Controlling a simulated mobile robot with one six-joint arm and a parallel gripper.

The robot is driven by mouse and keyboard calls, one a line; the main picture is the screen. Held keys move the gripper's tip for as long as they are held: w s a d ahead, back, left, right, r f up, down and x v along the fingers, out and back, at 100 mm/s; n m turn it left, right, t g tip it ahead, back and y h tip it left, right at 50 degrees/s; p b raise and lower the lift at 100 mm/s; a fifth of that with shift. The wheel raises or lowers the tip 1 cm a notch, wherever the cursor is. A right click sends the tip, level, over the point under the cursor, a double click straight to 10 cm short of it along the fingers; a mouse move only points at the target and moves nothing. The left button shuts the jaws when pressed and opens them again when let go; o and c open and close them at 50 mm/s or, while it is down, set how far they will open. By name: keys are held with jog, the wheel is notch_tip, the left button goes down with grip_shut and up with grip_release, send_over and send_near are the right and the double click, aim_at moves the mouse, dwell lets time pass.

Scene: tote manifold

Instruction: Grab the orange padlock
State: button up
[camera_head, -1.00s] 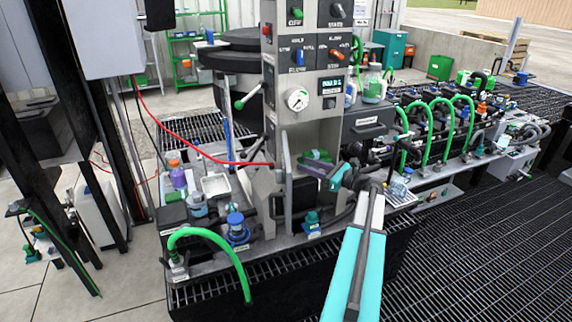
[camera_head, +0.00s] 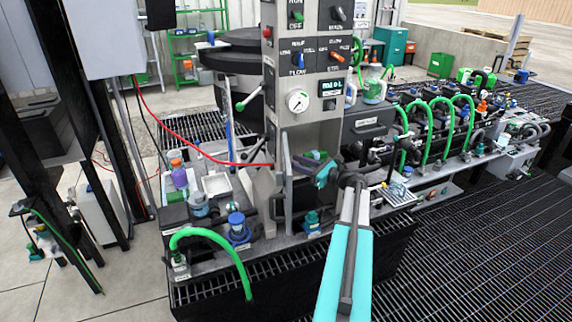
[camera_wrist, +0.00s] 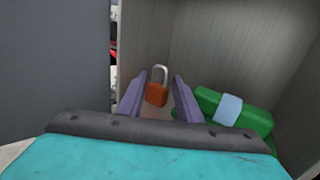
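The orange padlock (camera_wrist: 157,94) has a silver shackle and stands inside a grey metal compartment, seen in the wrist view. My gripper (camera_wrist: 161,80) is open, with its two purple fingers on either side of the padlock in the picture. The padlock seems a little beyond the fingertips, and I see no contact. In the head view my gripper (camera_head: 318,172) reaches into the open front of the grey panel cabinet. The padlock cannot be made out there, hidden by the gripper and the cabinet door.
A green object with a pale blue band (camera_wrist: 229,108) lies just right of my fingers in the compartment. The open cabinet door (camera_head: 286,190) stands close on the left. A green hose (camera_head: 213,236) and a blue-capped bottle (camera_head: 237,228) are on the bench in front.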

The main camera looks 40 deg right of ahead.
jog(key=shift+x, duration=1.1)
grip_shut()
